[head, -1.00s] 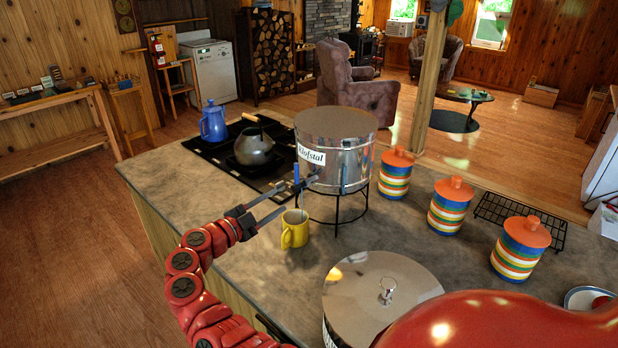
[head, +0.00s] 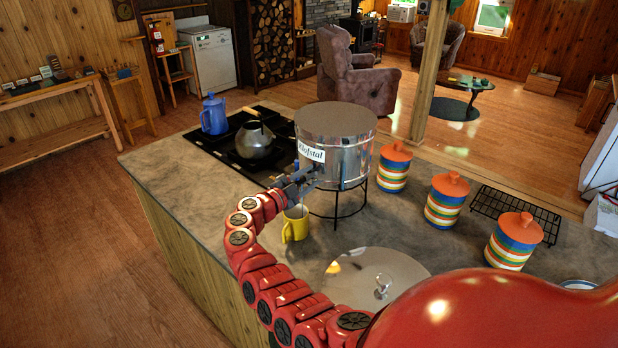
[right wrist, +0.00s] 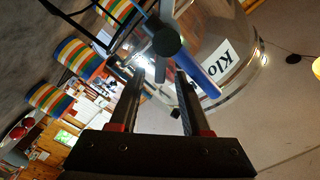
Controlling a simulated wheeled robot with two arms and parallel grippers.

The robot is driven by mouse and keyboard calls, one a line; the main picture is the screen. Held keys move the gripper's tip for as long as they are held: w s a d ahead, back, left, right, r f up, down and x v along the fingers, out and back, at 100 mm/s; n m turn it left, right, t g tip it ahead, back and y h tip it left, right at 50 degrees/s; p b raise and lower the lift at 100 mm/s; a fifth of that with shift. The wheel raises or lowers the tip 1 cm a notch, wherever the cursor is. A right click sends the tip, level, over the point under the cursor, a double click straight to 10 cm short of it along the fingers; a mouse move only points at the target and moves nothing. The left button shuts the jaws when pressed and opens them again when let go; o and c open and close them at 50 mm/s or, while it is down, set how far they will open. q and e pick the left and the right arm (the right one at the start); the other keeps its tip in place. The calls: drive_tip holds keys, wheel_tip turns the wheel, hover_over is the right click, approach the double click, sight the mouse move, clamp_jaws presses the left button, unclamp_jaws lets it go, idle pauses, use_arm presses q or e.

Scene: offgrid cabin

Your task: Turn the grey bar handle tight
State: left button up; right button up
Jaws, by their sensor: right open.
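A shiny metal drum (head: 345,155) with a "Klofstal" label stands on a black wire stand, and its tap is low on the front. My right gripper (head: 300,180) is at the tap. In the head view the gripper mostly hides the tap. My left gripper is out of view.
A yellow mug (head: 295,228) stands just below the gripper. A kettle (head: 254,140) and blue pot (head: 213,116) are on the black hob, left. Striped canisters (head: 394,168) stand to the right. A round metal lid (head: 350,268) is in front. Bare counter lies at left.

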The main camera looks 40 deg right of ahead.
clamp_jaws()
drive_tip(key=shift+s+f+m+b, duration=0.15)
drive_tip(key=shift+f+m+b, duration=0.4)
drive_tip(key=shift+b, duration=0.4)
drive_tip(key=m+b, duration=0.1)
drive_tip(key=b, duration=0.1)
drive_tip(key=f+m+b, duration=0.1)
drive_tip(key=m+b, duration=0.1)
drive_tip(key=b, duration=0.1)
drive_tip(key=f+m+b, duration=0.1)
drive_tip(key=m+b, duration=0.1)
drive_tip(key=shift+s+b, duration=0.3)
drive_tip(key=shift+s, duration=0.1)
drive_tip(key=shift+f+m+b, duration=0.2)
drive_tip(key=shift+m+b, duration=0.85)
drive_tip(key=shift+b, duration=0.25)
unclamp_jaws()
